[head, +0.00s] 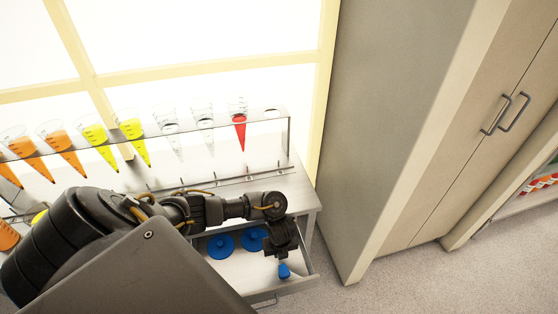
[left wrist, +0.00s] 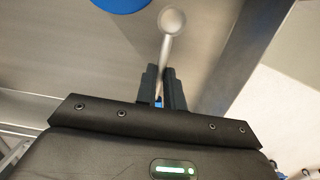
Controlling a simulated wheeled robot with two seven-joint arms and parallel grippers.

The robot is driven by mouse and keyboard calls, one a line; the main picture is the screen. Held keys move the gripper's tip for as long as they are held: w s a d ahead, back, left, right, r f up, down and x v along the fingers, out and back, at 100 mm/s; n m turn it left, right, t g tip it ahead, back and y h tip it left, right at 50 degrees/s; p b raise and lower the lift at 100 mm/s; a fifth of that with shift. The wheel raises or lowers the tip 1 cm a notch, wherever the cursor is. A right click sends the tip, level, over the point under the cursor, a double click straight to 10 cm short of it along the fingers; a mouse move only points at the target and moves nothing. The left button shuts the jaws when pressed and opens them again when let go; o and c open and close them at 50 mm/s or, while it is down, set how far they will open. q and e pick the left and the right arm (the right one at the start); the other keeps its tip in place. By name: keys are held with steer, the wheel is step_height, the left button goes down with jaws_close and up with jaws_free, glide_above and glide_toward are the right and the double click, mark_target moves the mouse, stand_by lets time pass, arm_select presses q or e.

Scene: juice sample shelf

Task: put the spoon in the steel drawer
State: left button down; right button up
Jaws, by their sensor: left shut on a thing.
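My left gripper (head: 284,256) hangs over the open steel drawer (head: 265,286), near its right side. In the left wrist view, my left gripper (left wrist: 161,74) is shut on the spoon (left wrist: 172,22). The spoon is a slim grey metal piece whose rounded end points away from the fingers. The drawer's grey inside (left wrist: 100,55) lies beyond it, so the spoon appears to be above the drawer. In the head view I cannot make out the spoon. My right gripper is not in view.
Blue round pieces (head: 221,245) lie in the drawer; one also shows in the left wrist view (left wrist: 122,3). Above stands a metal rack (head: 285,128) with cone-shaped vessels of orange, yellow and red juice and some clear ones. A tall beige cabinet (head: 385,120) stands at right.

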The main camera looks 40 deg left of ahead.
arm_select(q)
step_height(320, 180, down, 3)
steer(key=shift+s+r, duration=0.1)
steer(key=shift+r, duration=0.05)
steer(key=c, duration=1.5)
jaws_free()
step_height(320, 180, up, 12)
steer(key=d+p, duration=0.1)
steer(key=p, duration=0.5)
steer(key=shift+s+d, duration=0.15)
steer(key=shift+s, duration=0.25)
